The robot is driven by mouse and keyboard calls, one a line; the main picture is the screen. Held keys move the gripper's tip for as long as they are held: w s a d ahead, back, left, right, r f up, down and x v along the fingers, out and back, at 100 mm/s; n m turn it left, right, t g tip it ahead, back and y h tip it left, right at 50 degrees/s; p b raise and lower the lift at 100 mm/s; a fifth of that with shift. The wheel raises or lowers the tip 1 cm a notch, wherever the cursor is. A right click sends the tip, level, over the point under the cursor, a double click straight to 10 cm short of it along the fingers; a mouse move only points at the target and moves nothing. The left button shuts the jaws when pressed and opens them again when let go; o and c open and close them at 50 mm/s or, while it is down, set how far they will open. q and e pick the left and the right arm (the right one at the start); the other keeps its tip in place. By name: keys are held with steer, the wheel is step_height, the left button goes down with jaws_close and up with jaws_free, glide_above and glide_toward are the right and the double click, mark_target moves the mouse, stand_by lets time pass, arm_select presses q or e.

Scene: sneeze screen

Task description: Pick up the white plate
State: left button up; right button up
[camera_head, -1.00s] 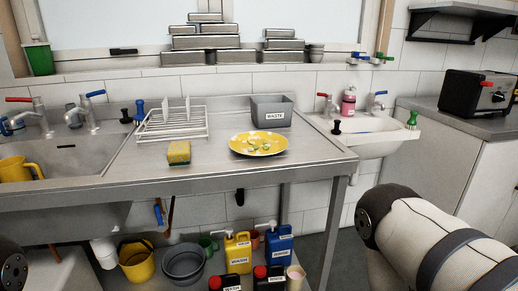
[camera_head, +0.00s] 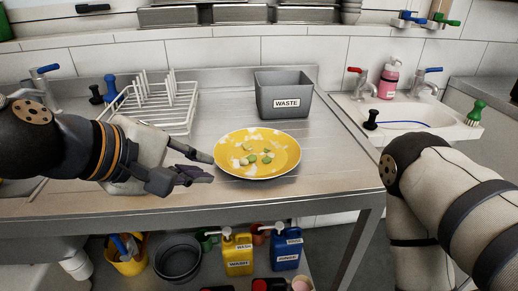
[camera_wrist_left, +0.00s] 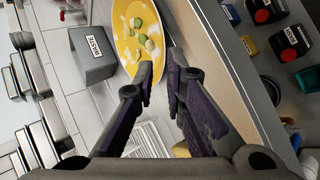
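The only plate I make out clearly is yellow with white patches (camera_head: 257,166) and has green and pale scraps on it. It lies on the metal counter (camera_head: 318,180). It also shows in the left wrist view (camera_wrist_left: 127,22). My left gripper (camera_head: 213,167) is at the plate's left rim, fingers pointing at it, with a gap between the fingertips. In the left wrist view the open fingers (camera_wrist_left: 159,66) reach the plate's edge; I cannot tell whether they touch it. My right arm shows at the right, but its gripper is out of view.
A grey waste bin (camera_head: 284,101) stands behind the plate. A white dish rack (camera_head: 150,108) is behind my left gripper. A white sink (camera_head: 440,128) is at the right. Jugs and bowls sit on a lower shelf. The counter right of the plate is clear.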

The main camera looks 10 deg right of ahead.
mark_target(233, 173)
arm_select(q)
steer(key=x, duration=0.4)
steer(key=b+x, duration=0.1)
steer(key=x, duration=0.3)
steer(key=shift+d+f+b, duration=0.25)
steer(key=shift+f+b, duration=0.05)
steer(key=shift+f, duration=0.15)
steer(key=shift+r, duration=0.2)
jaws_close()
arm_select(e)
steer(key=s+f+g, duration=0.1)
steer(key=s+f, duration=0.1)
steer(key=shift+s+f, duration=0.25)
steer(key=shift+f, duration=0.05)
